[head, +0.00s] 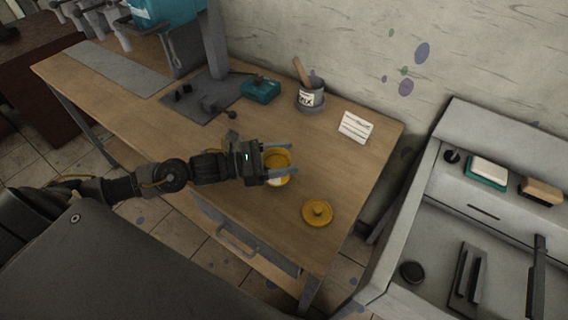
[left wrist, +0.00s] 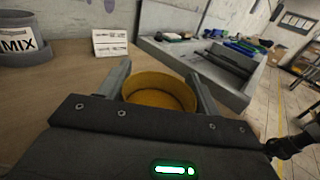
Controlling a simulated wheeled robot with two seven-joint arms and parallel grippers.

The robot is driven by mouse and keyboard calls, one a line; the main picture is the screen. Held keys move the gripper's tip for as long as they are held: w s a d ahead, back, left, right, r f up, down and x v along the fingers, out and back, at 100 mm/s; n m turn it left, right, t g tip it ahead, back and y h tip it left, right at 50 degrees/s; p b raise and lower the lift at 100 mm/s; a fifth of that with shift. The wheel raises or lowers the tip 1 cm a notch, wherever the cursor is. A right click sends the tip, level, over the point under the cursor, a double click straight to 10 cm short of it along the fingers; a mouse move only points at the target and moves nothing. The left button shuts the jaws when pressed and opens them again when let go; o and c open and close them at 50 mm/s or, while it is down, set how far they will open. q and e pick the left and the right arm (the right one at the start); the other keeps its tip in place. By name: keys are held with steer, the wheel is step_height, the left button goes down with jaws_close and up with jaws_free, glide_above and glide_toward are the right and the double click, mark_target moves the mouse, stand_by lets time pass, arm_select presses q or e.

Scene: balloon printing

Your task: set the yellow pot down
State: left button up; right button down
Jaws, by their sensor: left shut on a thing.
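The yellow pot (head: 279,160) is at my left gripper, over the right part of the wooden table. My left gripper (head: 279,162) is shut on it, with one finger on each side. In the left wrist view the pot (left wrist: 160,92) sits open-topped between the two fingers (left wrist: 158,88), and its inside looks empty. I cannot tell whether its base touches the table. A round yellow lid (head: 317,213) with a knob lies on the table in front and to the right of the pot. My right gripper is not in view.
A grey MIX container (head: 311,97) with a wooden stick and a white card (head: 355,127) stand behind the pot. A teal box (head: 260,89) is further left. A grey sink unit (head: 400,225) is to the right. Bare tabletop (head: 345,165) lies right of the pot.

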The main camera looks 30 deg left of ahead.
arm_select(q)
step_height(320, 180, down, 2)
steer(key=shift+f+p, duration=0.1)
steer(key=shift+p, duration=0.5)
steer(key=shift+f, duration=0.3)
steer(key=shift+f, duration=0.1)
steer(key=shift+f, duration=0.1)
steer(key=o, duration=1.2)
